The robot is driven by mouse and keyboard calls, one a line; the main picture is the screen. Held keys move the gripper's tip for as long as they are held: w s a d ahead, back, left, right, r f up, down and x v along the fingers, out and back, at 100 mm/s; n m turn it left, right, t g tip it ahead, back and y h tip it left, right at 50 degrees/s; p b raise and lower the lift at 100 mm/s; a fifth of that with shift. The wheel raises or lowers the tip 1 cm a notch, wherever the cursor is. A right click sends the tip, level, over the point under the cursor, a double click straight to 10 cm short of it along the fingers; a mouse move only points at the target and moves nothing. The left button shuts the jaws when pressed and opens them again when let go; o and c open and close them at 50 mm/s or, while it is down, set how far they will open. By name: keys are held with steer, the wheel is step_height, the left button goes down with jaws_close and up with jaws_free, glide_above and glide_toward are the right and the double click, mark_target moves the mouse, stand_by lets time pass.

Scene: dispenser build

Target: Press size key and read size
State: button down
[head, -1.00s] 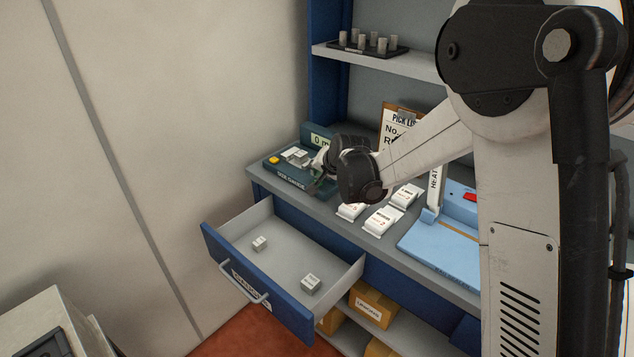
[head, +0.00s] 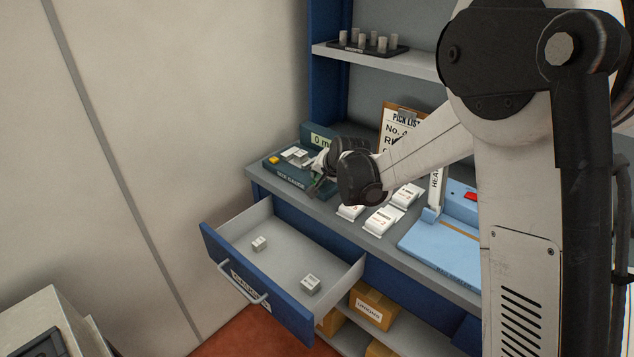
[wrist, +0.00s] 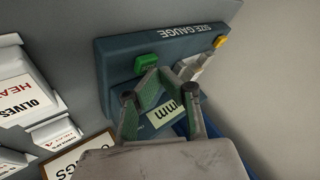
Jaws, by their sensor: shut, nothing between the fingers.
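The teal size gauge (head: 290,175) stands at the left end of the counter. Its display (head: 320,140) shows "0 m" with the rest hidden behind my arm; in the wrist view the display (wrist: 166,113) shows "mm", its number covered. A yellow key (head: 273,160) is at the gauge's left end and also shows in the wrist view (wrist: 220,41). A green key (wrist: 146,63) is near its other end. A pale grey part (wrist: 190,66) sits on the gauge between them. My gripper (wrist: 159,73) is shut and empty, over the gauge close to the green key; contact cannot be told.
An open drawer (head: 212,245) with two small boxes juts out below the counter. White packets (head: 384,220), a clipboard pick list (head: 392,125) and a blue heat sealer (head: 440,250) stand to the right. A shelf (head: 420,65) with a tray of cylinders is above.

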steer(key=shift+f+b, duration=0.35)
steer(key=shift+f, duration=0.1)
stand_by(0.4)
steer(key=shift+r, duration=0.1)
steer(key=shift+r+p, duration=0.35)
steer(key=shift+r, duration=0.5)
steer(key=shift+r+p, duration=1.2)
steer(key=shift+r, duration=1.3)
